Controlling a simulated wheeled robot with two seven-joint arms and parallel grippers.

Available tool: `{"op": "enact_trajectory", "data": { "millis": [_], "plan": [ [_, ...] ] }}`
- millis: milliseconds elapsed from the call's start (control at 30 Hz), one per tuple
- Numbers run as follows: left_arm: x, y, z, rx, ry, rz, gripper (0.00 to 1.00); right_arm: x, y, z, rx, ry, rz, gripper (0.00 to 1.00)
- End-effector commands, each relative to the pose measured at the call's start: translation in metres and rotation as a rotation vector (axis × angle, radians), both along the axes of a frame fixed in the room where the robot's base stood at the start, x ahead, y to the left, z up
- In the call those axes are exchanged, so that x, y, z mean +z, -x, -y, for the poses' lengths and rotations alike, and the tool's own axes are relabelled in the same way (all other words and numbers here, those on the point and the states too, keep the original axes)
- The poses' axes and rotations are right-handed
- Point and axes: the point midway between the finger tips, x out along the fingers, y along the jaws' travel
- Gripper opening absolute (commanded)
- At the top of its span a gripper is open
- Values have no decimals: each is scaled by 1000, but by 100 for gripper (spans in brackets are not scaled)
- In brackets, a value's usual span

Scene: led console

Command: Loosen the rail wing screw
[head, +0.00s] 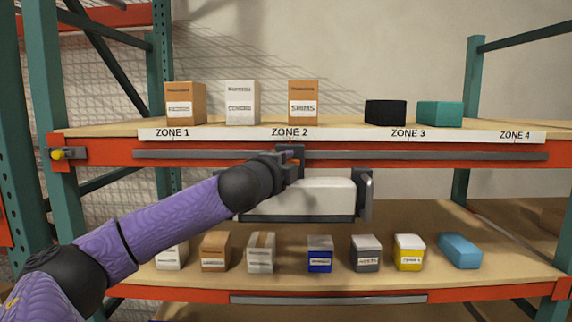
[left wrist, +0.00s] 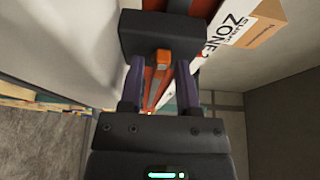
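A grey rail (head: 440,155) runs along the orange upper shelf beam. A dark clamp block (left wrist: 160,35) sits on it, with an orange tab, apparently the wing screw (left wrist: 163,60), sticking out toward my left gripper. In the head view, orange also shows at my gripper's tip, mostly hidden by it. My left gripper (head: 290,165) reaches the rail below the ZONE 2 label. In the left wrist view its two fingers (left wrist: 161,85) stand apart on either side of the orange tab, with a visible gap on each side. My right gripper is in neither view.
A white box-shaped lamp or console (head: 315,197) hangs just below the rail, close to my left gripper. A yellow knob (head: 57,154) is on the left post. Boxes stand on the upper shelf (head: 345,122) and lower shelf (head: 300,280). The rail to the right is clear.

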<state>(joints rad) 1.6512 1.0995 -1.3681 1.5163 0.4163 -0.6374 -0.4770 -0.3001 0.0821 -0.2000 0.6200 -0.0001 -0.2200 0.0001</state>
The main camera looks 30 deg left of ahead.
Motion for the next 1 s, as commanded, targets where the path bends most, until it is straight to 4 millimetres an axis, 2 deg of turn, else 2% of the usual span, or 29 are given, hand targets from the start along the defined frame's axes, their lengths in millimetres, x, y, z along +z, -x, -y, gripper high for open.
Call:
{"op": "enact_trajectory", "data": {
  "millis": [33,167,200,633,767,1000],
  "plan": [
    [0,0,0,0,0,0,29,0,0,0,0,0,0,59],
    [0,0,0,0,0,0,1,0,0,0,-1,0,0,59],
    [0,0,0,0,0,0,0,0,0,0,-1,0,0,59],
    [-3,0,0,-1,32,18,0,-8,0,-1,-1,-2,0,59],
    [-6,0,1,-2,86,51,0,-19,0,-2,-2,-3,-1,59],
    [-10,0,1,-2,255,153,0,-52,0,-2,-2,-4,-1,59]
  ]
}}
